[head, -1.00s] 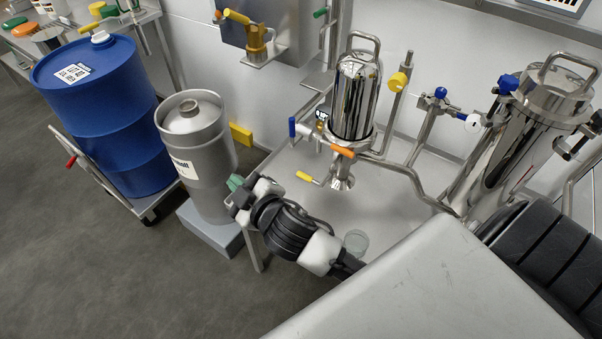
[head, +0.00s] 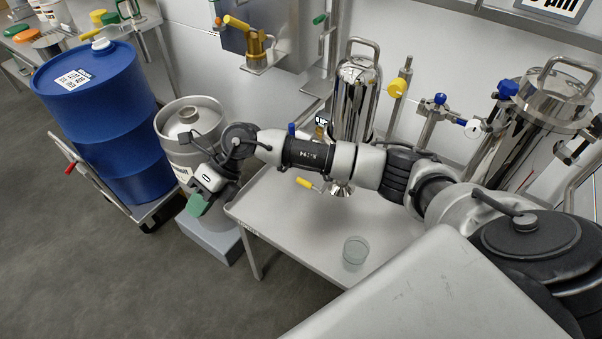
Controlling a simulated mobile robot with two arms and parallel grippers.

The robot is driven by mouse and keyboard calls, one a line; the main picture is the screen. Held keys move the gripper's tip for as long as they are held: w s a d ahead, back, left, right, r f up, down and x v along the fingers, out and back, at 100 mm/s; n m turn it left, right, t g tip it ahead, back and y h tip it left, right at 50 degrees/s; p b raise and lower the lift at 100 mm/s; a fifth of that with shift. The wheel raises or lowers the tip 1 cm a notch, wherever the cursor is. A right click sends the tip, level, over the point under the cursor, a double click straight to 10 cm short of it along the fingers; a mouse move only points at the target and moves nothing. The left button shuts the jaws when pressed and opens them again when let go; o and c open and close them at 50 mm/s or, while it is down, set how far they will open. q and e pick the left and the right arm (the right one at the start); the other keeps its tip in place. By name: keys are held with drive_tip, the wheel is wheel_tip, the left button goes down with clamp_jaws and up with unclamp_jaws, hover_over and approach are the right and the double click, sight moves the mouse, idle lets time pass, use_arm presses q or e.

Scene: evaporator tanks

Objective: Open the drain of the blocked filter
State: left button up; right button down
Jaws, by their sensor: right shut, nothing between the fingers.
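A polished steel filter housing (head: 357,100) stands over the steel table; my right arm crosses in front of its lower part. A yellow-handled valve (head: 305,182) shows beneath the arm, low by this housing. A second, larger steel housing (head: 535,120) stands at the right. I cannot tell from the view which filter is blocked. My right gripper (head: 196,206), with green fingertips, is shut and empty. It points down in front of the grey steel keg, left of the table and well away from the yellow handle. My left gripper is not in view.
A glass beaker (head: 355,250) stands on the steel table (head: 290,215). Pipes with yellow and blue knobs rise between the housings. The floor in front is clear.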

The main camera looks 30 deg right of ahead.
drive_tip(key=w+d+h, duration=0.4)
drive_tip(key=d+h, duration=0.3)
drive_tip(key=d, duration=0.7)
wheel_tip(320, 180, up, 3)
drive_tip(key=m+g+h, duration=0.1)
drive_tip(key=g+h, duration=0.1)
drive_tip(key=h, duration=0.3)
hover_over(304, 182)
drive_tip(key=w+a, duration=0.3)
drive_tip(key=shift+s+d+r, duration=0.1)
drive_tip(key=shift+r, duration=0.05)
drive_tip(key=x, duration=1.2)
drive_tip(key=shift+w+f, duration=0.3)
drive_tip(key=shift+w+d+f, duration=0.1)
drive_tip(key=shift+f, duration=0.65)
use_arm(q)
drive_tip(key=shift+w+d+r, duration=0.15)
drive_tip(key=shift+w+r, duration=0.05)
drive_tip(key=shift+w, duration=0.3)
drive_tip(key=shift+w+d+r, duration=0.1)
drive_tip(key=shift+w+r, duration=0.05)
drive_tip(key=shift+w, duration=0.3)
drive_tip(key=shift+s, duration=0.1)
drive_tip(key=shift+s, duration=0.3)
